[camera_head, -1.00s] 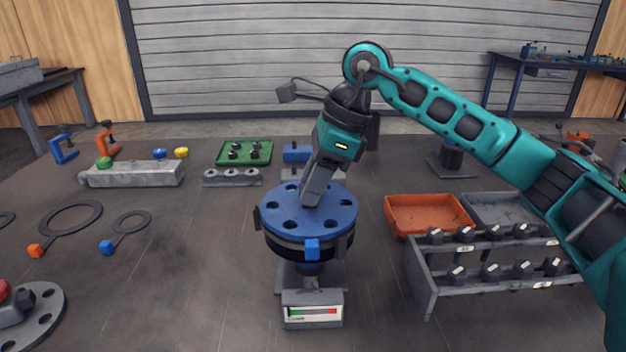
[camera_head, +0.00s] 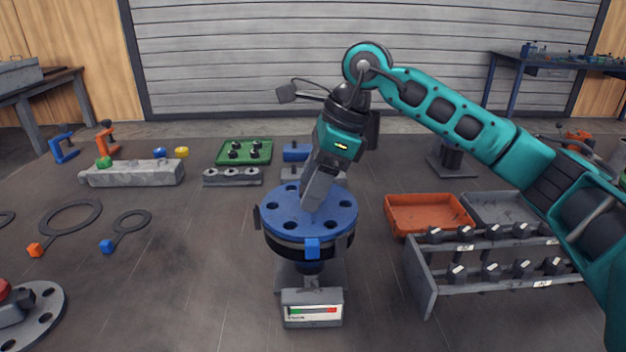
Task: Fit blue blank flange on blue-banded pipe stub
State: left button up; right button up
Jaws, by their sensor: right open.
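The blue blank flange (camera_head: 285,215), a round disc with bolt holes, lies flat on top of the pipe stub (camera_head: 312,266). A blue tab (camera_head: 312,248) shows at the front of the stack, over a dark ring. My right gripper (camera_head: 312,200) comes down from above, tilted, with its tip at the middle of the flange. Its jaws are open; the fingers overlap in this view, and whether they touch the flange's hub is hidden. My left gripper is not in view.
A gauge box (camera_head: 312,309) stands in front of the stub. An orange tray (camera_head: 428,214) and a rack of bolts (camera_head: 490,265) stand at the right. A green tray (camera_head: 244,151) lies behind. Ring gaskets (camera_head: 72,217) lie at the left. The table between gaskets and stub is clear.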

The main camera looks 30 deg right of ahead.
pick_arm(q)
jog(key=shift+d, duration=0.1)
pick_arm(e)
jog(key=v, duration=0.3)
jog(key=shift+d+r, duration=0.15)
jog(key=shift+r, duration=0.25)
pick_arm(q)
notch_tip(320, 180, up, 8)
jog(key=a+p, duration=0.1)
jog(key=p, duration=0.8)
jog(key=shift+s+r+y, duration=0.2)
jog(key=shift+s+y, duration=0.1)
pick_arm(e)
jog(key=w+a+r+v, duration=0.1)
jog(key=a+v, duration=0.2)
jog(key=v, duration=1.4)
jog(key=shift+r, duration=0.35)
jog(key=shift+d, duration=0.2)
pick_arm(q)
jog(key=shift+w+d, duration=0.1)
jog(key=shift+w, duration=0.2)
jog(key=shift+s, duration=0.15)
